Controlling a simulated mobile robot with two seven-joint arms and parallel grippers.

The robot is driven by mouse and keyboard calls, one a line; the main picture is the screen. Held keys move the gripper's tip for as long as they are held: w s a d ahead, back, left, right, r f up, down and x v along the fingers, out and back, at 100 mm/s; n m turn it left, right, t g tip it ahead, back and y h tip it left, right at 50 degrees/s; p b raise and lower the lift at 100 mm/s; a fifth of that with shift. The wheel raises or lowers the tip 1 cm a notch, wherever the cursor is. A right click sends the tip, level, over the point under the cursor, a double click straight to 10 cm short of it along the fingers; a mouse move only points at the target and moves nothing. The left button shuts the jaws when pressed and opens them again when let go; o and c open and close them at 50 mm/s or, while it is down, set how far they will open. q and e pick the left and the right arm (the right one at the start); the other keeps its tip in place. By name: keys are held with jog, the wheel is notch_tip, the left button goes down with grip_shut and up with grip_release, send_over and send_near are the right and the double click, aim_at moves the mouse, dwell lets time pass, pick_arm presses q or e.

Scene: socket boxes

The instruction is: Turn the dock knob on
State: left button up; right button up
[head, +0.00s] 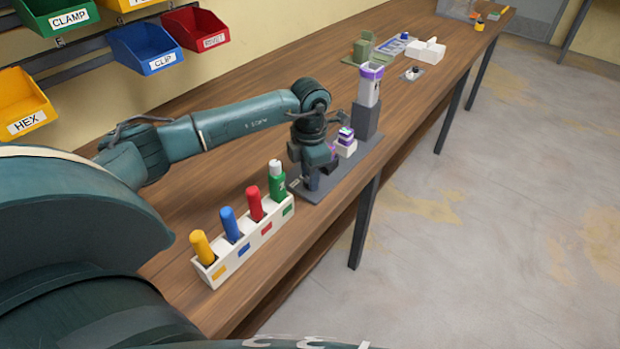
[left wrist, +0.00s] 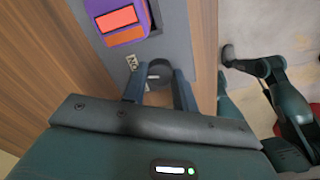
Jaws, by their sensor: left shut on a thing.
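The dock is a grey base plate (head: 318,192) on the bench, with a tall grey post (head: 367,118) at its far end. My left gripper (head: 312,184) points down over the plate's near end. In the left wrist view, the round black knob (left wrist: 160,72) sits on the grey plate (left wrist: 180,45), between the fingers of my left gripper (left wrist: 160,86), which are shut on it. The gripper hides the knob in the head view. My right gripper is not visible.
A white holder (head: 246,258) with yellow, blue, red and green handles stands near the plate's near end. Coloured bins (head: 145,45) hang on the wall. A white box (head: 427,52) and other items lie farther along. Bare bench shows left of the holder.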

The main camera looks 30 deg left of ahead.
pick_arm(q)
jog(key=shift+m+b, duration=0.45)
jog(key=shift+m, duration=1.15)
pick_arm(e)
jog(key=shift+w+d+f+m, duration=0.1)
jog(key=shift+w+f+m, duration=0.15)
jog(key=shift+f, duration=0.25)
pick_arm(q)
jog(key=shift+r, duration=0.1)
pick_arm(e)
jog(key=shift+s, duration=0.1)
pick_arm(q)
jog(key=o, duration=1)
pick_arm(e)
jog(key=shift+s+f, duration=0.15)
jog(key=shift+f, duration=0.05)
pick_arm(q)
jog(key=shift+b, duration=0.3)
notch_tip(320, 180, up, 13)
jog(key=shift+r, duration=0.1)
